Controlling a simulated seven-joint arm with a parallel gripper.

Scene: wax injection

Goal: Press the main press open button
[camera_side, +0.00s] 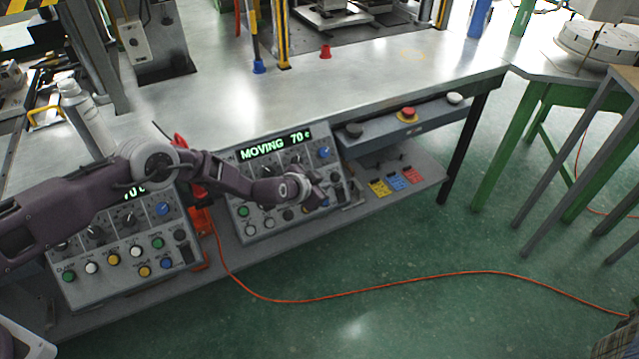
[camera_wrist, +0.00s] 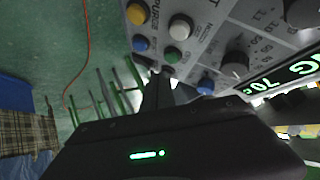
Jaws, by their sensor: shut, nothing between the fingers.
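The right control panel (camera_side: 285,160) has a lit display (camera_side: 275,145) reading "MOVING 70 c", with knobs and coloured buttons below it. My gripper (camera_side: 314,194) is over its lower right part, fingers shut and empty. In the wrist view my fingers (camera_wrist: 158,88) point at the panel's button area, close to a black button (camera_wrist: 167,71) and a green button (camera_wrist: 172,55). A white button (camera_wrist: 180,27), a yellow button (camera_wrist: 137,13) and a blue button (camera_wrist: 140,43) lie beyond. Contact cannot be told. The open button's label is not readable.
A left control panel (camera_side: 125,240) stands beside it, partly behind my arm. A long box (camera_side: 408,118) with black, red and white buttons is under the table edge to the right. An orange cable (camera_side: 400,282) crosses the floor.

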